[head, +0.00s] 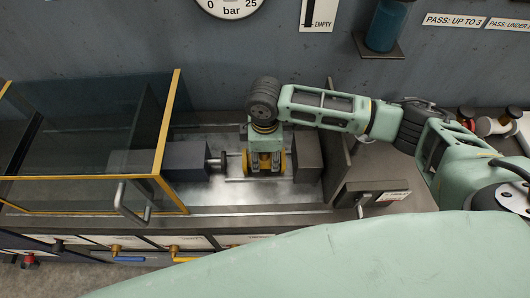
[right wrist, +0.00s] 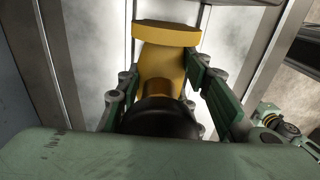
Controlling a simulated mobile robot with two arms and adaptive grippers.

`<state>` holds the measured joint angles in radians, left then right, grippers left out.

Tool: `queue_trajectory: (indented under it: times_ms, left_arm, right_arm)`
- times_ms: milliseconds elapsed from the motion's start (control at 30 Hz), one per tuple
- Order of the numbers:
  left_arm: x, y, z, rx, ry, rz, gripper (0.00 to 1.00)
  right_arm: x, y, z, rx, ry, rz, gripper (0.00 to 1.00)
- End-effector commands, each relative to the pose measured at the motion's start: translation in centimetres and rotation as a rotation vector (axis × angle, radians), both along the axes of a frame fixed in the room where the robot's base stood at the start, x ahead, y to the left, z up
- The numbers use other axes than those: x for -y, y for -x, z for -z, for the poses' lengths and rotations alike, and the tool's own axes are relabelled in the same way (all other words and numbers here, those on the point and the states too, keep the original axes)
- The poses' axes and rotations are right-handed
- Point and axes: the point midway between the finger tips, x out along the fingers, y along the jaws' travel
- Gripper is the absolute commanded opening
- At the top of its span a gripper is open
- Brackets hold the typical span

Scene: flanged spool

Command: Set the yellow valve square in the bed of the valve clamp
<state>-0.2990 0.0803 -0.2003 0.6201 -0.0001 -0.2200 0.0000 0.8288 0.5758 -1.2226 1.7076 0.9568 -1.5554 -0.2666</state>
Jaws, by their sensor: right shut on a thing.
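The yellow valve (head: 282,161) is between the two dark jaw blocks of the valve clamp, the left block (head: 187,160) and the right block (head: 307,155). My right gripper (head: 265,165) points down over the metal bed (head: 255,198) and is shut on the valve. In the right wrist view the valve (right wrist: 163,65) shows a yellow round flange and a dark round part nearer the camera, with fingers on both sides. The valve looks roughly in line with the clamp. I cannot tell whether it touches the bed. My left gripper is not in view.
A clear guard with a yellow frame (head: 166,125) and a handle (head: 130,205) stands at the left, clear of the valve. An upright plate (head: 338,150) and a small switch box (head: 370,198) are at the right.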

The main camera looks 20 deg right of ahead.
Motion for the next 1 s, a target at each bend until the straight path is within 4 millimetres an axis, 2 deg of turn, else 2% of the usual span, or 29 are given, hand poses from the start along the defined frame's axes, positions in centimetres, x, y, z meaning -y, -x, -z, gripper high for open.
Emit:
queue_trajectory:
  times_ms: [167,200,400,767,867,1000]
  left_arm:
    - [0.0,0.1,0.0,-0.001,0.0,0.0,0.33]
    - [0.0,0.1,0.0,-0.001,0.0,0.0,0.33]
    - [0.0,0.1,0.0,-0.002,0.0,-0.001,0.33]
    - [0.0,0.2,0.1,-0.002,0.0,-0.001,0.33]
    - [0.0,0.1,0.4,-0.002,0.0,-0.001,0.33]
    - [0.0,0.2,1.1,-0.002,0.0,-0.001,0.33]
  right_arm:
    - [-0.1,-0.1,0.0,0.004,-0.002,0.0,0.0]
    - [0.0,0.0,0.2,0.0,0.0,0.001,0.36]
    - [0.0,0.0,0.2,0.0,0.0,0.001,0.53]
    - [0.0,0.0,-0.2,0.001,-0.001,0.0,0.53]
    - [0.0,-0.1,-1.3,0.003,-0.001,0.0,0.53]
    - [-0.1,-0.2,-4.1,0.006,-0.002,0.0,0.53]
